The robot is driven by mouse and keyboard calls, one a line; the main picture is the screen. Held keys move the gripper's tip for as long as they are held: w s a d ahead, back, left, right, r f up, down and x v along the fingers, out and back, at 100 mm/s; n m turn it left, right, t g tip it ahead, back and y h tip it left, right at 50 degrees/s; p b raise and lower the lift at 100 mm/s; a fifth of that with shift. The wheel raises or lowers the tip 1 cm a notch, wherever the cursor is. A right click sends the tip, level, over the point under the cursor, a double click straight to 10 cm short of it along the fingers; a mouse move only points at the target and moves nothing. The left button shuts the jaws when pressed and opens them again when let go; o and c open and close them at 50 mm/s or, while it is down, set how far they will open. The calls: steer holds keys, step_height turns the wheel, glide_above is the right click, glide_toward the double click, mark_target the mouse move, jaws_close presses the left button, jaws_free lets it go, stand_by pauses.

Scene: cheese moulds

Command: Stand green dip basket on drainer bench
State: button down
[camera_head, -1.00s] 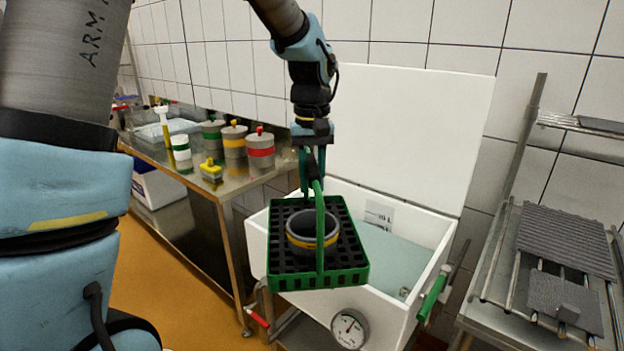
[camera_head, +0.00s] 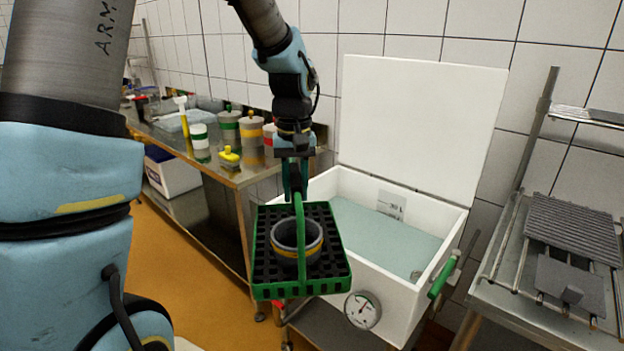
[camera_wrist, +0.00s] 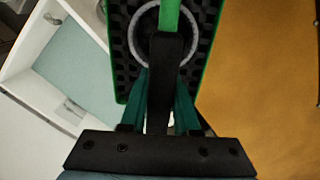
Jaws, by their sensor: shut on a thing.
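The green dip basket (camera_head: 334,284) hangs in the air from its tall green handle, roughly level, left of and in front of the open white vat. A dark round mould (camera_head: 297,242) with a yellow band stands inside it. My gripper (camera_head: 294,192) is shut on the top of the handle. In the wrist view the basket (camera_wrist: 208,45) is below the fingers of my gripper (camera_wrist: 160,98), with the mould's pale rim (camera_wrist: 137,30) showing. The drainer bench (camera_head: 508,291) stands at the far right, well apart from the basket, with dark ribbed mats on it.
The white vat (camera_head: 398,290) holds pale greenish liquid; its lid (camera_head: 420,130) stands open behind. A dial gauge (camera_head: 362,309) and a green-handled lever (camera_head: 444,277) stick out in front. A steel table (camera_head: 235,178) at left carries several banded moulds. Orange floor (camera_head: 200,285) is open at left.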

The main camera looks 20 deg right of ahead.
steer(key=w+a+f+n, duration=0.1)
steer(key=w+a+f, duration=0.1)
steer(key=a+f, duration=0.3)
steer(key=w+a+f, duration=0.2)
steer(key=a+f, duration=0.4)
steer(key=a, duration=0.7)
steer(key=w+a+f+n, duration=0.1)
steer(key=w+a+f, duration=0.1)
steer(key=a+f, duration=0.4)
steer(key=a, duration=0.3)
steer(key=shift+w+a+n, duration=0.15)
steer(key=shift+a+n, duration=0.15)
steer(key=shift+a, duration=0.05)
